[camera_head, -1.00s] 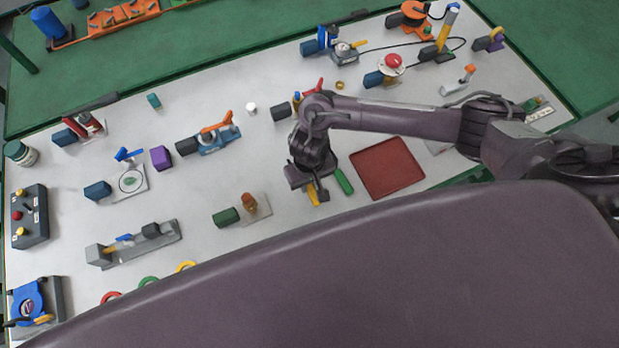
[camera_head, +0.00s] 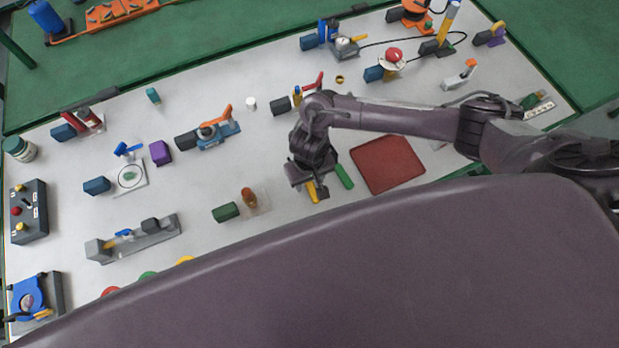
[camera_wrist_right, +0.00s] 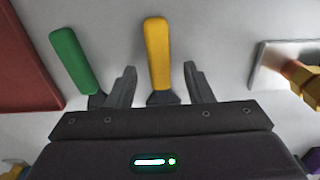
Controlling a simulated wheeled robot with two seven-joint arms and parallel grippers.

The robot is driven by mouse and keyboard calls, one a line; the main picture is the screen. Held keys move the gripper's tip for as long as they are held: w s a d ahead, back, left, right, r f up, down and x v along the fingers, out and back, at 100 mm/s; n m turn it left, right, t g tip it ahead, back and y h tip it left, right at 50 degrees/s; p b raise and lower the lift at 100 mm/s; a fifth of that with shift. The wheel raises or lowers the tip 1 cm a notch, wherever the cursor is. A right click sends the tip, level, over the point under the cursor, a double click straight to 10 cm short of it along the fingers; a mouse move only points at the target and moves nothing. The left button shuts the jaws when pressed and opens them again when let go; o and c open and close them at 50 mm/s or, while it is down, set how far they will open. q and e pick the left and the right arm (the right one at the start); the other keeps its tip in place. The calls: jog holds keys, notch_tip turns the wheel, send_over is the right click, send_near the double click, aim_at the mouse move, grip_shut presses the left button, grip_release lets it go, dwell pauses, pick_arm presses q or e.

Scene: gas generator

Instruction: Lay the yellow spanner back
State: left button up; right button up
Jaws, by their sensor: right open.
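The yellow spanner (camera_wrist_right: 157,55) lies on the pale tabletop. In the right wrist view its yellow handle points away between the two fingers of my right gripper (camera_wrist_right: 158,82), with a gap on each side. Its dark end goes out of sight under the gripper body. In the head view the yellow handle (camera_head: 312,190) shows just below my right gripper (camera_head: 316,190). My right gripper is open, low over the table. A green-handled tool (camera_head: 344,176) lies just to the right; in the wrist view its handle (camera_wrist_right: 72,58) is left of the fingers. My left gripper is not in view.
A dark red tray (camera_head: 388,164) lies right of the gripper. A green block (camera_head: 226,212) and a brass-coloured fitting on a plate (camera_head: 250,198) stand to the left. Several valves and fixtures fill the table beyond. Bare tabletop lies between them.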

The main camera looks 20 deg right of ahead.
notch_tip(320, 180, up, 8)
jog(key=shift+f+p, duration=0.1)
jog(key=shift+p, duration=0.7)
